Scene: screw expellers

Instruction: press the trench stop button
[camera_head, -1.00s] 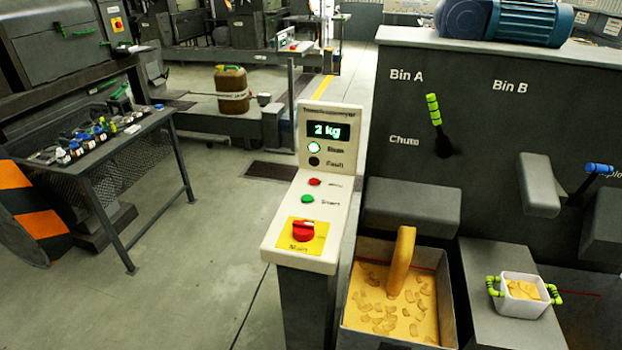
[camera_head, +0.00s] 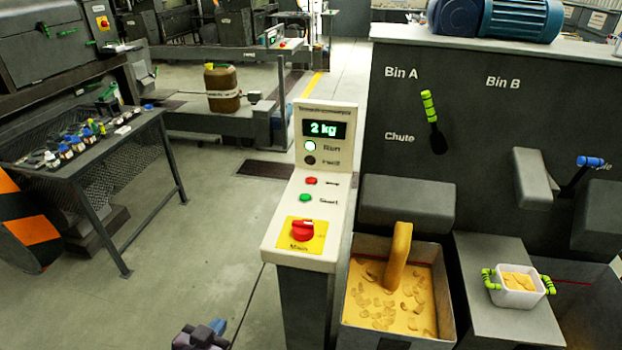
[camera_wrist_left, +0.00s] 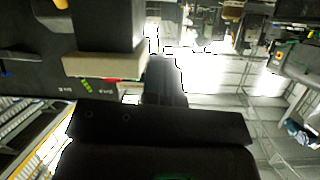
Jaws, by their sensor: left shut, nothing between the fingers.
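The control post (camera_head: 311,130) stands in the middle of the head view, its small title hard to read. Its display reads 2 kg, with a lit Run lamp (camera_head: 310,146) and a dark lamp below. On the sloped face are a small red stop button (camera_head: 311,181), a green Start button (camera_head: 305,198) and a red rotary switch (camera_head: 302,230) on a yellow plate. My left gripper (camera_head: 202,338) is low at the bottom edge, left of and apart from the post. It is shut and empty. In the left wrist view the gripper (camera_wrist_left: 165,82) is a dark shape.
Right of the post is a trough (camera_head: 390,295) of yellow flakes under a chute. A white tub (camera_head: 517,290) with green handles stands on a grey block. A table (camera_head: 95,140) with small items is at the left. The floor between table and post is clear.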

